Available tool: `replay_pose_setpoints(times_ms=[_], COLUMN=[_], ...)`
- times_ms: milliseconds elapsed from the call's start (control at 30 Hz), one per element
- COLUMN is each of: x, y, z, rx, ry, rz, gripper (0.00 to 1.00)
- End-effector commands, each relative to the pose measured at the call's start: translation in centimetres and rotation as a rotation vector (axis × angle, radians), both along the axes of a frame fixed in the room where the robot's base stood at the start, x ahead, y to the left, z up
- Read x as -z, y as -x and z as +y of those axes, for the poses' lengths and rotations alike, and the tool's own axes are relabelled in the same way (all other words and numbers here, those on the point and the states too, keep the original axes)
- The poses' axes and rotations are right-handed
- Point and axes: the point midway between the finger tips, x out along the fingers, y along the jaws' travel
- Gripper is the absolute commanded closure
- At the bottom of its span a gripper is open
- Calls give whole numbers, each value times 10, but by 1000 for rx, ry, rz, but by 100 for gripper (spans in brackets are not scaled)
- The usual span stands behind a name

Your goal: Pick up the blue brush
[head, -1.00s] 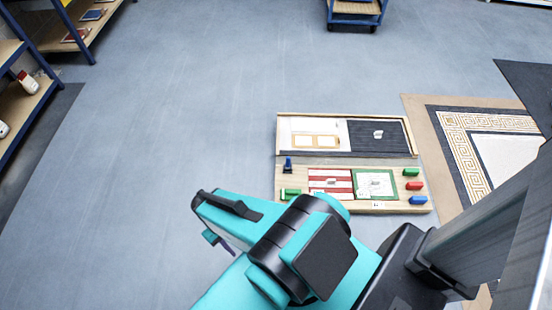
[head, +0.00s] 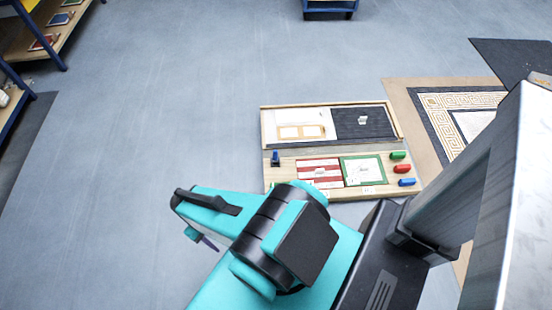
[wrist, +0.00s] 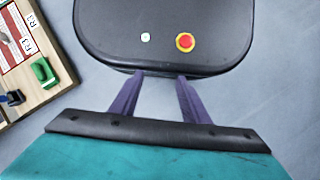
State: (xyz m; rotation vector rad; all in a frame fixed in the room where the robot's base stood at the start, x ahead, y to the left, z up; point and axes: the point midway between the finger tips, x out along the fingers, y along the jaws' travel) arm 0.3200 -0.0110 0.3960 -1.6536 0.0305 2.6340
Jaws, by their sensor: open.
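A blue brush-like block (head: 406,182) lies at the right end of the near wooden tray (head: 284,180), below a red one (head: 402,168) and a green one (head: 398,155). A darker blue upright piece (head: 275,158) stands at that tray's left end; it also shows at the left edge of the wrist view (wrist: 12,98). I cannot tell for certain which is the brush. My gripper (wrist: 160,76) is open and empty, its purple fingers apart. In the head view my gripper (head: 208,242) hangs over bare floor, left of and nearer than the tray.
Another green block (wrist: 43,72) is on the tray's left end. A second tray (head: 330,107) with a white and a dark panel lies behind. A patterned mat (head: 395,95) is at right, shelves (head: 60,40) at far left, a blue cart (head: 330,8) at the back.

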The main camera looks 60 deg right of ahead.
Motion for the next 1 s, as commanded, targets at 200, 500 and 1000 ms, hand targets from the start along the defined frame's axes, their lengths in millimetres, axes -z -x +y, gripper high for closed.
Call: replay_pose_setpoints(times_ms=[200,500,1000], x=[34,69,107], y=[-41,-98,-154], z=[-26,-97,-252], rx=[89,241,490], ry=[2,17,79], rz=[-57,-150,-301], gripper=[58,58,58])
